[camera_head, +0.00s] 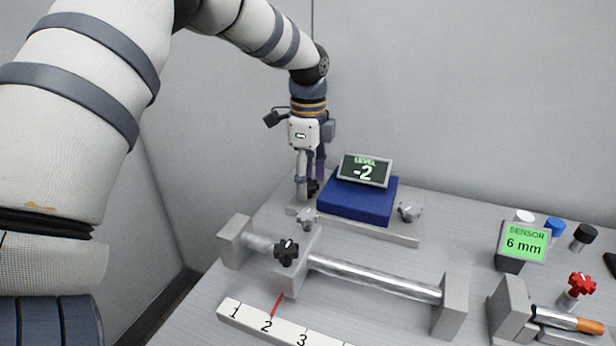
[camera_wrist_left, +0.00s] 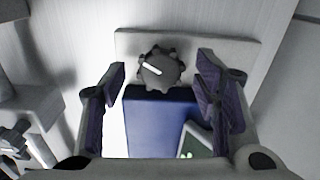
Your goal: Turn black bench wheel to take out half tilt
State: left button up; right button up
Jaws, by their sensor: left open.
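The level display (camera_head: 364,171) reads -2 and sits on a blue block (camera_head: 355,201), which stands on a pale plate (camera_head: 375,234). A lobed grey knob (camera_head: 307,217) with a white mark is at the plate's left end, and another grey knob (camera_head: 409,211) is at its right end. A black lobed wheel (camera_head: 287,252) is on the rail carriage in front. My left gripper (camera_head: 308,191) points down at the left end of the blue block. In the left wrist view its open fingers (camera_wrist_left: 162,88) are on either side of a dark grey knob (camera_wrist_left: 160,68), apart from it. My right gripper is not in view.
A metal rail (camera_head: 375,277) and a numbered scale (camera_head: 285,328), with a red pointer near 2, lie in front. At right are a sensor display (camera_head: 524,243) reading 6 mm, a red knob (camera_head: 581,286), and white, blue and black caps. The wall is close behind.

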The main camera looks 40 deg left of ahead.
pick_arm(q)
jog(key=c, duration=1.1)
jog(key=shift+c, duration=0.2)
jog(key=n, duration=0.3)
jog(key=shift+n, duration=0.4)
jog(key=shift+a+n, duration=0.1)
jog(key=shift+n, duration=1.4)
jog(key=o, duration=1.1)
jog(key=shift+o, duration=0.2)
